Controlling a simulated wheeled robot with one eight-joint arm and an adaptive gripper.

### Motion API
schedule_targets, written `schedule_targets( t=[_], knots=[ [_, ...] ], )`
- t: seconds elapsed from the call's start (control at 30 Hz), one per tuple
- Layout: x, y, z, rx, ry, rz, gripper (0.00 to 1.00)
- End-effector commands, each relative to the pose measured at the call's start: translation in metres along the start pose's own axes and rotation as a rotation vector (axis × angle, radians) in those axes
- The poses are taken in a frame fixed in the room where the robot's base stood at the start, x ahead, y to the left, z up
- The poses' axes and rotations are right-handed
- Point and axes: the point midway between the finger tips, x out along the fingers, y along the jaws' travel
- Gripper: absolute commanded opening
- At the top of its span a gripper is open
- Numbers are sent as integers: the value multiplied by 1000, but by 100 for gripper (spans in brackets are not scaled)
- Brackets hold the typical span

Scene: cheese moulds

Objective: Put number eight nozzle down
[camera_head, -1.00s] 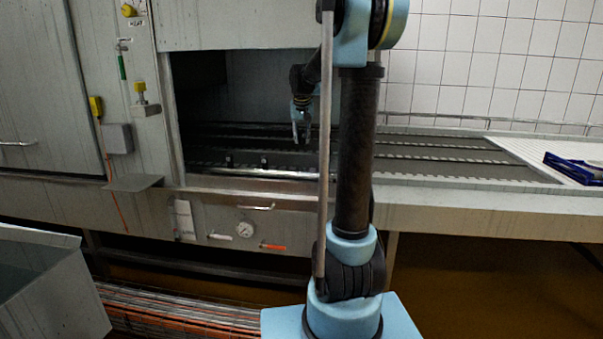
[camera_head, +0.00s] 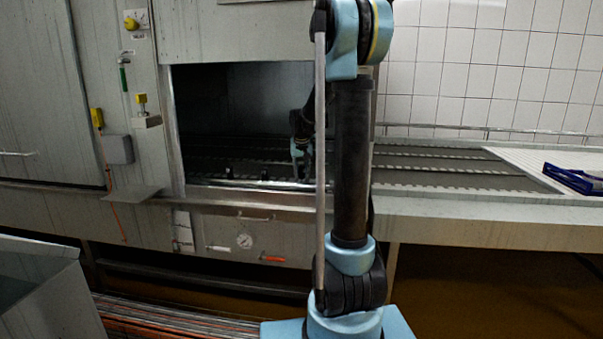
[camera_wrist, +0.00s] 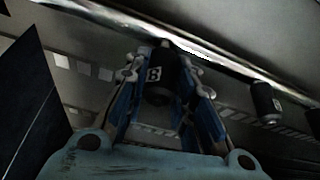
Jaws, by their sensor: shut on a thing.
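The number eight nozzle is a dark, rounded cylinder (camera_wrist: 160,82) with a white "8" label, seen in the wrist view. My gripper (camera_wrist: 166,92) is shut on it, with one blue-and-metal finger on either side. In the head view my gripper (camera_head: 301,166) is inside the machine's opening, low over the dark slatted bed and close to the front metal bar. The held nozzle is too small to make out there. I cannot tell whether its underside touches the bed.
Another dark nozzle (camera_wrist: 264,101) stands right of my gripper in the wrist view. Two small dark pieces (camera_head: 229,173) (camera_head: 264,175) stand by the front bar in the head view. The machine's opening has side walls and a top edge. A blue crate (camera_head: 574,179) lies far right.

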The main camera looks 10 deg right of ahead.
Motion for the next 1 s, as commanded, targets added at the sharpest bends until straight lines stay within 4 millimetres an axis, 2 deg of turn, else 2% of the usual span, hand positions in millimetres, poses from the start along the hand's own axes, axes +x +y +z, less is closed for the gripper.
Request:
schedule_targets(
  t=[0.73, 0.77, 0.83, 1.0],
  knots=[
    [11, -1, 4, -1, 0, -1, 5],
    [11, -1, 4, -1, 0, -1, 26],
    [11, -2, 4, -2, 0, -1, 42],
    [11, -2, 4, -2, 0, -1, 44]
  ],
)
